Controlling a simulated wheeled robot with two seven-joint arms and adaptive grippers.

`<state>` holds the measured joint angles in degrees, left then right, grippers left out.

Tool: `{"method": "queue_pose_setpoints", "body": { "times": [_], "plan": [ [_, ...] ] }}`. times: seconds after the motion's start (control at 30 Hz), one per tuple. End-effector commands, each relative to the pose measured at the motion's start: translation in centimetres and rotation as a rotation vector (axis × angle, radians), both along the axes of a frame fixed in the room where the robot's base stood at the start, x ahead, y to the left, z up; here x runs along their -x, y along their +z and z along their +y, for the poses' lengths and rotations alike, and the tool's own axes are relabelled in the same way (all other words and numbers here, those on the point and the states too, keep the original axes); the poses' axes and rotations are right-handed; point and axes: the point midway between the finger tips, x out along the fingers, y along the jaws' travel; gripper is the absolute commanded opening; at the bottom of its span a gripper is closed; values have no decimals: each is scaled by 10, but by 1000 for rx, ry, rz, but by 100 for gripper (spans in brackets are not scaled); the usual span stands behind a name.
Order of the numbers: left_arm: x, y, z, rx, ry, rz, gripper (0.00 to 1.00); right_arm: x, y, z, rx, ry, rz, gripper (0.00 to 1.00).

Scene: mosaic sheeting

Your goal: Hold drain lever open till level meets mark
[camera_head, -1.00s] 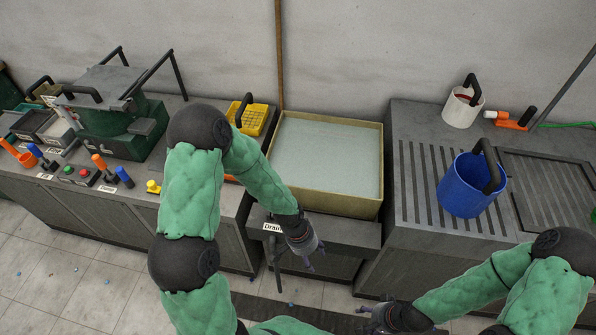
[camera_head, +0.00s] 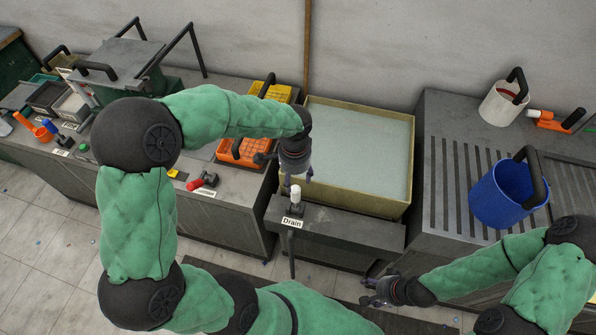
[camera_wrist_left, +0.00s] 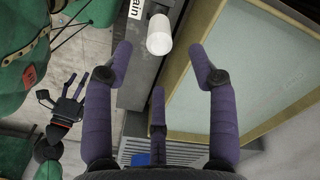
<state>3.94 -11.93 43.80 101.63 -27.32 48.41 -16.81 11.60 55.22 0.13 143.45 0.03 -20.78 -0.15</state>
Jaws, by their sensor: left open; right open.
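The vat (camera_head: 411,170) is a tan-rimmed box filled with pale grey-green liquid (camera_head: 355,145). I cannot make out a level mark. My left gripper (camera_head: 298,180) is open just above and behind the knob. In the left wrist view the white knob (camera_wrist_left: 160,38) lies ahead of and between the spread purple fingers (camera_wrist_left: 162,75), apart from them. My right gripper (camera_head: 366,291) is open and empty, low in front of the ledge.
A blue bucket (camera_head: 495,195) and a white pot (camera_head: 503,105) stand on the grooved counter at right. A green press with black handles stands further left.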

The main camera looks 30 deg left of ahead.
Motion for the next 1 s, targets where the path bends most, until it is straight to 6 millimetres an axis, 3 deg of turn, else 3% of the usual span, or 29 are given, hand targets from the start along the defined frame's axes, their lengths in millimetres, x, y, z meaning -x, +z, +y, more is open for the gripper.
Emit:
{"method": "queue_pose_setpoints", "body": {
  "times": [0.3, 0.5, 0.7, 1.0],
  "plan": [
    [1, -56, 0, 1, 2, 4, 58, 0, -16, 0, 0, 0, 0, 59],
    [0, -82, -1, 2, 1, 2, 58, 0, -23, 0, 0, 0, 0, 59],
    [0, -94, 0, 1, 2, 1, 58, 0, -26, 0, 0, 0, 0, 59],
    [0, -95, 0, 1, 1, 0, 58, 0, -25, 0, 0, 0, 0, 59]
  ]
}}
